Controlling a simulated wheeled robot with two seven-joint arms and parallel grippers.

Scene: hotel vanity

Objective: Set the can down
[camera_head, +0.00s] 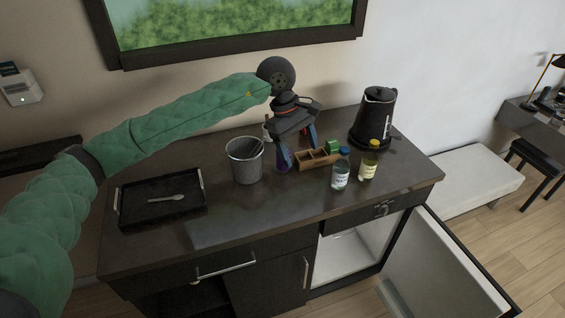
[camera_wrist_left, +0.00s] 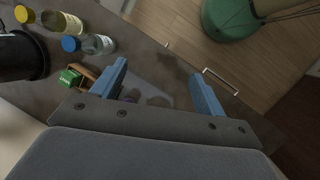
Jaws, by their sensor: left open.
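My left gripper (camera_head: 300,150) is open above the counter (camera_head: 240,222), with its fingers pointing down. The gripper holds nothing that I can see. My right gripper is not in view.
A grey bin (camera_head: 244,162) stands left of the gripper, and a black tray (camera_head: 132,214) with a spoon (camera_head: 166,199) lies farther left. A wooden box (camera_head: 314,160), a clear bottle (camera_head: 340,172), a yellow bottle (camera_head: 369,162) and a black kettle (camera_head: 374,118) stand right. The front counter is clear.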

